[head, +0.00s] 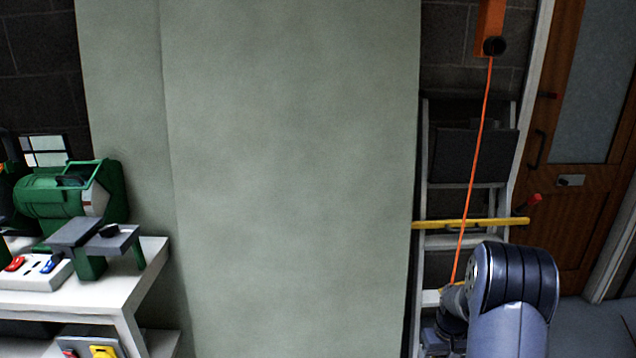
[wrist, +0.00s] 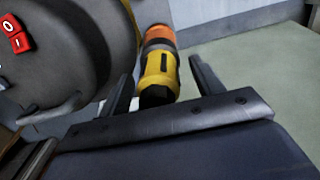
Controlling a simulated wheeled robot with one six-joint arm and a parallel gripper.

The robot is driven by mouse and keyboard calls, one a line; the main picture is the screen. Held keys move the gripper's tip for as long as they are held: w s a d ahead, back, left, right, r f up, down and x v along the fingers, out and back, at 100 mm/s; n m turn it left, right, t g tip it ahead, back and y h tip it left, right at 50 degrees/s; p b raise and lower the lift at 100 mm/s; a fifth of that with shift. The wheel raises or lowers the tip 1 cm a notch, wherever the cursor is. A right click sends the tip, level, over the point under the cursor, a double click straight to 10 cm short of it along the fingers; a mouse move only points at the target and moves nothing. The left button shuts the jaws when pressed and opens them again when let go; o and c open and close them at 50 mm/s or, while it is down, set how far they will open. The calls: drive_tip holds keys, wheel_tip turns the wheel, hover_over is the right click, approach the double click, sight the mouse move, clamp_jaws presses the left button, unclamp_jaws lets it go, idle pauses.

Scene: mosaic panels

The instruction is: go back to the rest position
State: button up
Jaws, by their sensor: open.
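In the wrist view my gripper (wrist: 160,72) is open, its two dark fingers apart. A yellow, black and orange cylindrical object (wrist: 160,66) shows in the gap between the fingers. It touches neither finger that I can see; how far beyond the fingertips it lies is hard to tell. In the head view my arm rises at the lower right, and my gripper cannot be made out there.
A white bench (head: 150,262) with a green machine (head: 60,190) stands at the left. Tall grey-green panels (head: 290,170) fill the middle. An orange cord (head: 473,170) hangs before a ladder (head: 424,190) near my arm. A rounded grey body (wrist: 70,50) is close left in the wrist view.

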idle(0.4)
drive_tip(key=shift+f+b, duration=0.35)
drive_tip(key=shift+b, duration=0.2)
wheel_tip(320, 180, up, 10)
drive_tip(key=shift+d+f+p, duration=0.1)
drive_tip(key=shift+p, duration=0.3)
wheel_tip(320, 180, down, 10)
drive_tip(key=shift+f+b, duration=0.2)
drive_tip(key=shift+b, duration=0.1)
wheel_tip(320, 180, up, 5)
drive_tip(key=p, duration=0.3)
drive_tip(key=shift+f, duration=0.2)
wheel_tip(320, 180, up, 4)
drive_tip(key=p, duration=0.4)
drive_tip(key=shift+r, duration=0.1)
